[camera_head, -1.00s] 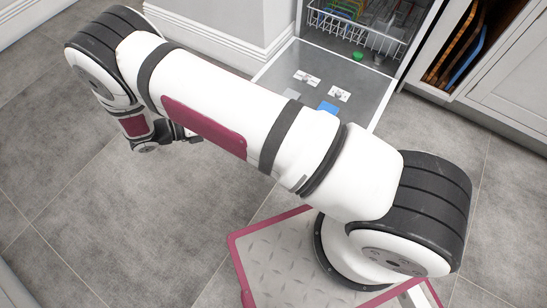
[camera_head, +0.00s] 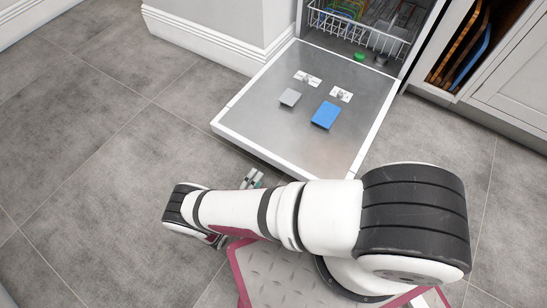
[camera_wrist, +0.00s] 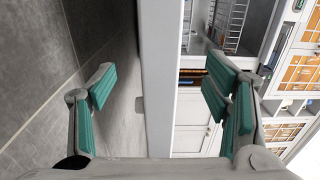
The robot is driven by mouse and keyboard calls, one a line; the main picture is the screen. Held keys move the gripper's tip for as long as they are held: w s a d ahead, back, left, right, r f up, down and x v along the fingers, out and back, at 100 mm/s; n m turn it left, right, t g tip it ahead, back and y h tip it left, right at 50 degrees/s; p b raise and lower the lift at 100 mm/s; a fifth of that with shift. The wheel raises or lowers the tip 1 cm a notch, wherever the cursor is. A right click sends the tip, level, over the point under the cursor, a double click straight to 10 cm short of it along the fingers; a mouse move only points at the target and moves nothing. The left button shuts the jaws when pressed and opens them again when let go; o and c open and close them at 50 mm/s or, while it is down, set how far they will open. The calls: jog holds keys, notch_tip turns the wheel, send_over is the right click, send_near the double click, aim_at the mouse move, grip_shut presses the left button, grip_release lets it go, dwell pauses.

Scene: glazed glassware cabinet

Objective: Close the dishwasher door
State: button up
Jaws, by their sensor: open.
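The dishwasher door (camera_head: 312,140) is folded down, its metal inner face up, in front of the dishwasher opening in the head view. My gripper (camera_head: 253,180) is low beside the door's front edge, at its near left part. In the wrist view my gripper (camera_wrist: 162,90) is open and empty, with teal pads apart. The door's white edge (camera_wrist: 157,75) runs upright through the picture between the two fingers. I cannot tell whether either finger touches it. The door's hinge side is away from my gripper.
A white wire rack (camera_head: 358,34) with coloured dishes is inside the dishwasher. A blue tablet-like piece (camera_head: 326,115) and a grey flap (camera_head: 290,97) lie on the door. A cabinet with boards (camera_head: 475,45) stands right. The tiled floor (camera_head: 95,120) at left is clear.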

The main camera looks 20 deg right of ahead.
aim_at(271, 161)
jog(key=x, duration=1.2)
jog(key=shift+c, duration=0.6)
